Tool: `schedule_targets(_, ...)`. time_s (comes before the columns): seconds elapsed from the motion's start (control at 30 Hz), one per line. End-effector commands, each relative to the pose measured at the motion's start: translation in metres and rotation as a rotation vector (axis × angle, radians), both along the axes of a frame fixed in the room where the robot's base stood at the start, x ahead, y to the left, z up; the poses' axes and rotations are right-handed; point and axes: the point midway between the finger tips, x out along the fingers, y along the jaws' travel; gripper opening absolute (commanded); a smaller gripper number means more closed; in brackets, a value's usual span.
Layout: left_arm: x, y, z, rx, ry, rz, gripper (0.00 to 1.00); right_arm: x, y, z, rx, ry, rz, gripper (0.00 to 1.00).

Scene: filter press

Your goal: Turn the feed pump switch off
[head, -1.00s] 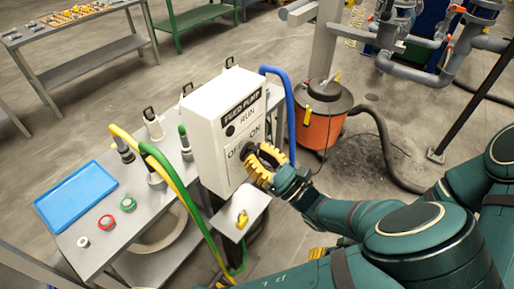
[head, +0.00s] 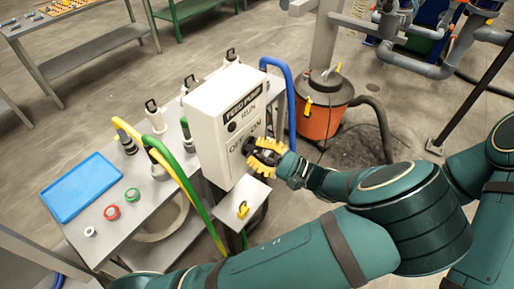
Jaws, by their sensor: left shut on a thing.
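The feed pump box (head: 222,115) is a white cabinet marked FEED PUMP, RUN, OFF and ON. It stands upright in the middle of the head view. The dark switch knob (head: 249,146) sits low on its front face beside the OFF and ON lettering. My left gripper (head: 262,155), with yellow ribbed fingers, is at the front face, shut on the knob. The fingers cover most of the knob, so I cannot tell which way it points. My right gripper is out of view.
A small shelf (head: 226,211) with a yellow item juts out below the box. A grey table (head: 134,216) on the left holds a blue tray (head: 80,188), rings and hose fittings. Yellow, green and blue hoses run close to the box. An orange drum (head: 320,114) stands behind right.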

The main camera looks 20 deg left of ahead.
Motion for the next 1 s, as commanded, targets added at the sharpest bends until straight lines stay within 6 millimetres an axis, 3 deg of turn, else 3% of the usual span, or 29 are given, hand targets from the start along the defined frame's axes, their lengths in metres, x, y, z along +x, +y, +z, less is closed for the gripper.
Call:
schedule_targets(0.63,0.0003,0.0011,0.0013,-0.016,-0.052,0.001,0.0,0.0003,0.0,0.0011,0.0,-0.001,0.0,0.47)
schedule_targets(0.67,0.0003,0.0011,0.0013,-0.016,-0.052,0.001,0.23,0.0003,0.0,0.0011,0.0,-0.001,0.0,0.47)
schedule_targets(0.73,0.0003,0.0009,0.0011,-0.017,-0.05,0.001,0.47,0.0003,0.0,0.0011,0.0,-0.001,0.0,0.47)
schedule_targets(1.0,0.0,0.0004,0.0004,-0.018,-0.049,0.0,0.48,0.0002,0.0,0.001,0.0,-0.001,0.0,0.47)
